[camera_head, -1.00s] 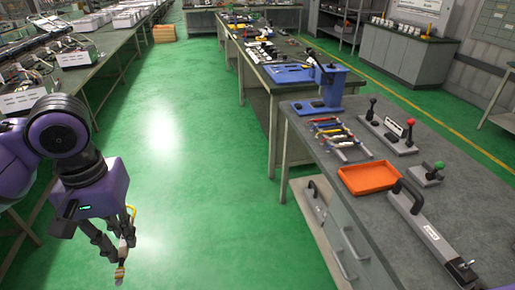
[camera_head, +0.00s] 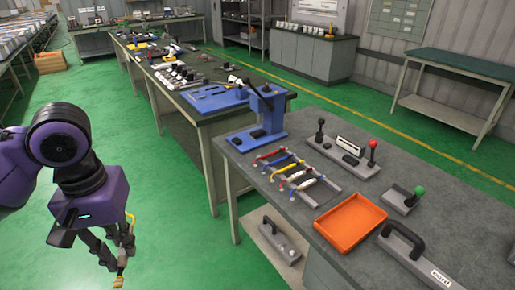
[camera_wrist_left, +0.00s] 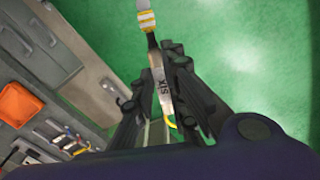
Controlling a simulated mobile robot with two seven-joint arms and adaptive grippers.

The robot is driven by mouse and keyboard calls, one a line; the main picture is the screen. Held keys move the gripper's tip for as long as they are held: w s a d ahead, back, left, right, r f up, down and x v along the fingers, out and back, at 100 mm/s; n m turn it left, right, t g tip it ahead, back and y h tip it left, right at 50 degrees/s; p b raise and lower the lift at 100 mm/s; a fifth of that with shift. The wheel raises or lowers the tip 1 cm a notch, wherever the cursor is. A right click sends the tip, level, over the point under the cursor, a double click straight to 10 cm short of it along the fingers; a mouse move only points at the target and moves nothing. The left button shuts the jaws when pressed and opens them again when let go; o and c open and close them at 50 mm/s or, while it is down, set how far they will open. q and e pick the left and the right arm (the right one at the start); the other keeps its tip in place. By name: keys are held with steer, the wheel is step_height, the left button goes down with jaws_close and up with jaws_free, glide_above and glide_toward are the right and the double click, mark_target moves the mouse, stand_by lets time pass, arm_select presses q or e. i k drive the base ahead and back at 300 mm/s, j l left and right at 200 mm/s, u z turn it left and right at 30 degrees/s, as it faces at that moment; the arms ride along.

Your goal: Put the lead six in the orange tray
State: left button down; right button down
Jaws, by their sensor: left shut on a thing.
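My left gripper (camera_head: 119,254) hangs at the lower left over the green floor, shut on the lead six (camera_head: 130,221). In the left wrist view the lead six (camera_wrist_left: 158,84) sits between the fingers, with a grey middle marked "SIX", a yellow-and-white banded end and a yellow end near the palm. The fingers partly hide it. The orange tray (camera_head: 350,222) lies on the near right workbench, well to the right of the gripper, and looks empty. It also shows at the left edge of the left wrist view (camera_wrist_left: 19,104). My right gripper is not in view.
On the grey workbench (camera_head: 420,177), several coloured leads lie on a rack (camera_head: 297,176) left of the tray. A blue press (camera_head: 265,115), lever units (camera_head: 345,150) and a black-handled device (camera_head: 411,250) stand around it. Open green floor separates my gripper from the bench.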

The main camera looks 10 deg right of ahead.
mark_target(350, 223)
steer(key=i+z, duration=0.2)
steer(key=z, duration=0.25)
steer(key=i+j+z, duration=0.15)
steer(key=z, duration=0.35)
steer(key=i+j+z, duration=0.15)
steer(key=z, duration=0.3)
steer(key=j+z, duration=0.3)
steer(key=z, duration=0.2)
steer(key=i+j+z, duration=0.1)
steer(key=j+z, duration=0.2)
steer(key=z, duration=0.15)
steer(key=j+z, duration=0.3)
steer(key=z, duration=0.15)
